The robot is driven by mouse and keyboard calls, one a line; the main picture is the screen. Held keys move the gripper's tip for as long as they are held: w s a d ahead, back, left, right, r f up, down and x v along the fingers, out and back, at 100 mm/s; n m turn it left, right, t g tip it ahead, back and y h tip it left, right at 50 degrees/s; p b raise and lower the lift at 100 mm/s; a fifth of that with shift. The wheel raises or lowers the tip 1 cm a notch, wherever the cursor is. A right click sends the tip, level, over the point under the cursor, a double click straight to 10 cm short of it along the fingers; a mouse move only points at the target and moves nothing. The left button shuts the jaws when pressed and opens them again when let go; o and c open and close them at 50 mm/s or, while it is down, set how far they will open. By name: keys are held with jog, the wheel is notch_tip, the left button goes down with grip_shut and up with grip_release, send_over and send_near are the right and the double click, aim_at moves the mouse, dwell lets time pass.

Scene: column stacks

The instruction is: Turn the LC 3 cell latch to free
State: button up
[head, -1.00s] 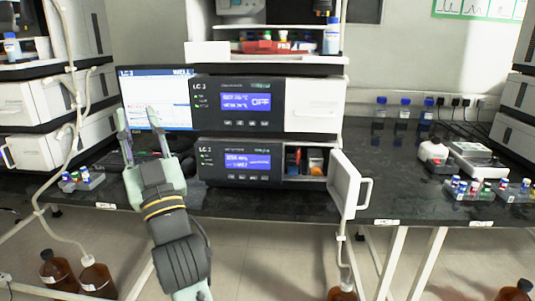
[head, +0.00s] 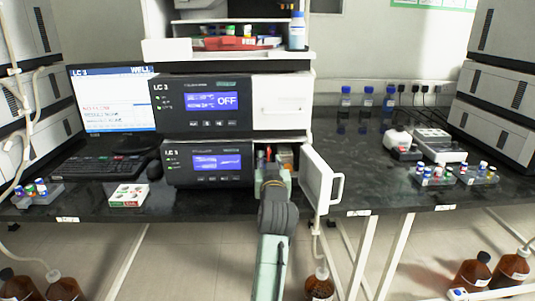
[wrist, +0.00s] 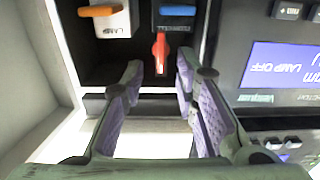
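The LC 3 stack's lower module (head: 208,178) has its white door (head: 318,180) swung open to the right. In the wrist view, where the lettering appears upside down, a red latch lever (wrist: 160,52) points down the picture inside the dark bay. My gripper (wrist: 158,75) is open, with one finger to each side of the lever's line. The lever shows just beyond the fingertips; I cannot tell whether either touches it. In the head view my gripper (head: 270,165) reaches into the bay's front and hides most of it.
The bay holds a unit with an orange handle (wrist: 99,11) and one with a blue handle (wrist: 177,10). The open door is close to my arm's right. A keyboard (head: 98,168) and a small box (head: 129,195) lie to the left. Vial racks (head: 432,178) stand at right.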

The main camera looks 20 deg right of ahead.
aim_at(268, 153)
jog(key=shift+x, duration=1.95)
jog(key=shift+a, duration=0.1)
jog(key=shift+c, duration=0.5)
grip_shut()
